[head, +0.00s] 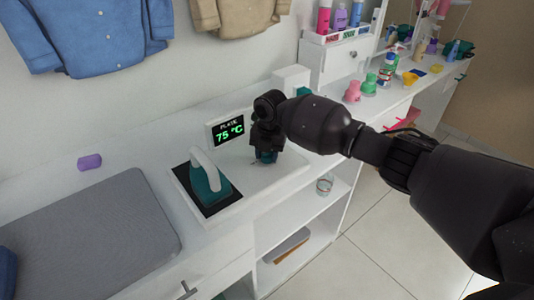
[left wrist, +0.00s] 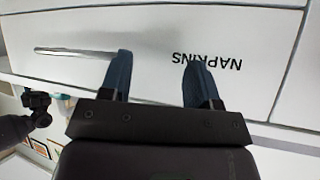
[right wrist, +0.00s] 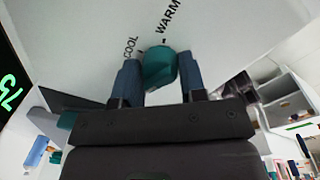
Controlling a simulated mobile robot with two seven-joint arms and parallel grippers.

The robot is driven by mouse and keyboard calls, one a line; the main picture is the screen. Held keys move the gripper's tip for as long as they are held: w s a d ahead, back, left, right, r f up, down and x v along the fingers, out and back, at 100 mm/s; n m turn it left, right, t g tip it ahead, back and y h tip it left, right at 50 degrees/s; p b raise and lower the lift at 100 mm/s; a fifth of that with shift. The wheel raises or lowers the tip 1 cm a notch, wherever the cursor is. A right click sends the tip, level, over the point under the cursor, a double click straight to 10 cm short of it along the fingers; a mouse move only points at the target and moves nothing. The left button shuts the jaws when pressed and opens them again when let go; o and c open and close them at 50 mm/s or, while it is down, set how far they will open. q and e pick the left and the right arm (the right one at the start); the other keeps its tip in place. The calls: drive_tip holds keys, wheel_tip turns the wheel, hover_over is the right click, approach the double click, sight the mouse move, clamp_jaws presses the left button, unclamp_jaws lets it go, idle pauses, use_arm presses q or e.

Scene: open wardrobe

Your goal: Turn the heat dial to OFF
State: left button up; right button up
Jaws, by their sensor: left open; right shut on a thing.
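The heat dial (right wrist: 158,70) is a teal knob on a white surface, with the labels COOL and WARM printed beside it. My right gripper (right wrist: 160,82) is shut on it, one blue finger on each side. In the head view the right gripper (head: 265,152) points down at the dial, which it mostly hides. No OFF label shows. A small display (head: 227,130) behind reads PLATE 75 °C. My left gripper (left wrist: 158,76) is open and empty in front of a white drawer (left wrist: 250,45) marked NAPKINS, and is outside the head view.
A teal iron (head: 208,178) with a white handle stands on a dark plate left of the dial. A grey pad (head: 90,235) and a purple item (head: 90,162) lie further left. Bottles and cups crowd the right counter. A glass (head: 325,184) stands on a shelf below.

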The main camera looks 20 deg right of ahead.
drive_tip(key=o, duration=0.9)
drive_tip(key=shift+r, duration=0.1)
drive_tip(key=r, duration=0.3)
drive_tip(key=r+p, duration=0.1)
drive_tip(key=r, duration=0.6)
drive_tip(key=shift+s+d+r, duration=0.25)
drive_tip(key=shift+d+r, duration=0.05)
